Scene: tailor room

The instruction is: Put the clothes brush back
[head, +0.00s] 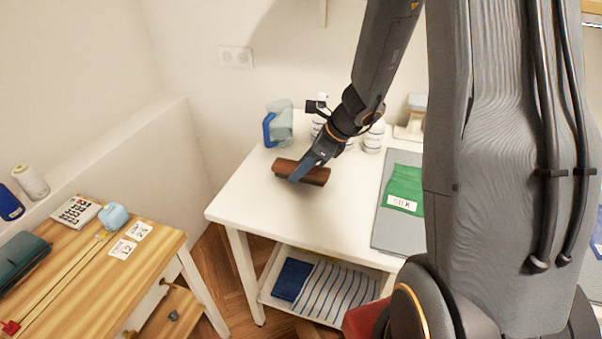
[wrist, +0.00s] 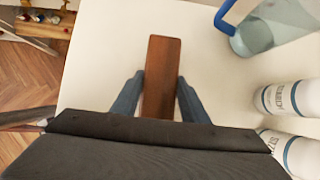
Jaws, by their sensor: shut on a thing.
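The clothes brush (head: 314,176) is a brown wooden block over the white table's left part in the head view. It also shows in the wrist view (wrist: 161,75), pointing away from me between the fingers. My gripper (head: 296,172) is shut on the brush, with one blue finger on each side of it (wrist: 158,88). The brush is at or just above the table top; I cannot tell if it touches. Its near end is hidden by my gripper's body in the wrist view.
A blue-handled clear jug (head: 281,127) and white canisters (head: 373,138) stand at the back of the white table (head: 245,200). A grey mat (head: 385,220) with green cloth (head: 405,186) lies to the right. A wooden desk (head: 75,275) stands at left. The table's front left is clear.

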